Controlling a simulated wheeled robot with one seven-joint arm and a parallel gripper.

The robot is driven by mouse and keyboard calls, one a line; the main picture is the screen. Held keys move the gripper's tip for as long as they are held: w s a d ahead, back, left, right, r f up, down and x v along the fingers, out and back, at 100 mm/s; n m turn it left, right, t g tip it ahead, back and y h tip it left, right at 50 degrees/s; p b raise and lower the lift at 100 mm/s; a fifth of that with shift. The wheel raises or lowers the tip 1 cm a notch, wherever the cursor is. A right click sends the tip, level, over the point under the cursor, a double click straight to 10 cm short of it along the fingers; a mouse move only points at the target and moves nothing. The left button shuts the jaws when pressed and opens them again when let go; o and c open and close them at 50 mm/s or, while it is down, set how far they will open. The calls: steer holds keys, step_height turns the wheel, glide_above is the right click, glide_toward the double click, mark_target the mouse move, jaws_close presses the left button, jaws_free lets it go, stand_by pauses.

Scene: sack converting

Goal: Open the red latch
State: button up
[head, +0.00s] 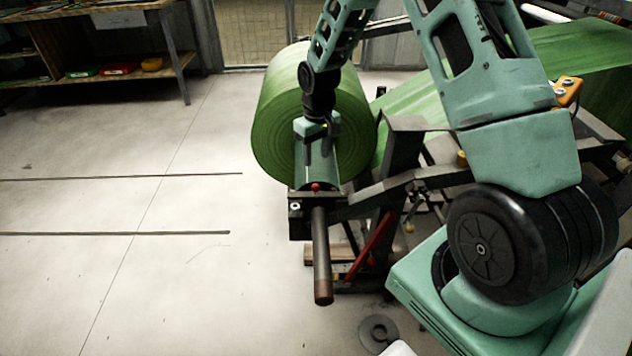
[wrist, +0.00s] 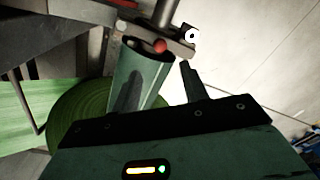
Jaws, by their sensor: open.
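A small red ball-shaped knob (head: 315,187) sits at the near end of a curved teal cover (head: 318,174), beside a dark bracket (head: 299,224). In the wrist view the red knob (wrist: 159,45) shows at the cover's far end, near the bracket. My gripper (head: 316,158) is open above the cover and points down. In the wrist view its two dark fingers (wrist: 160,76) are apart, with the knob beyond their tips. The fingers look clear of the knob. I cannot tell whether they touch the cover. The latch's mounting is partly hidden.
A big green roll (head: 280,115) stands behind my gripper. A bar with a brown end (head: 322,260) sticks out toward the camera. A slanted red bar (head: 372,243) is on the frame below. An orange button box (head: 568,91) is at right. The floor (head: 110,205) at left is clear.

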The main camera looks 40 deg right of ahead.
mark_target(316, 184)
steer(key=f, duration=1)
steer(key=shift+a+f, duration=0.1)
steer(key=shift+a, duration=0.1)
jaws_close()
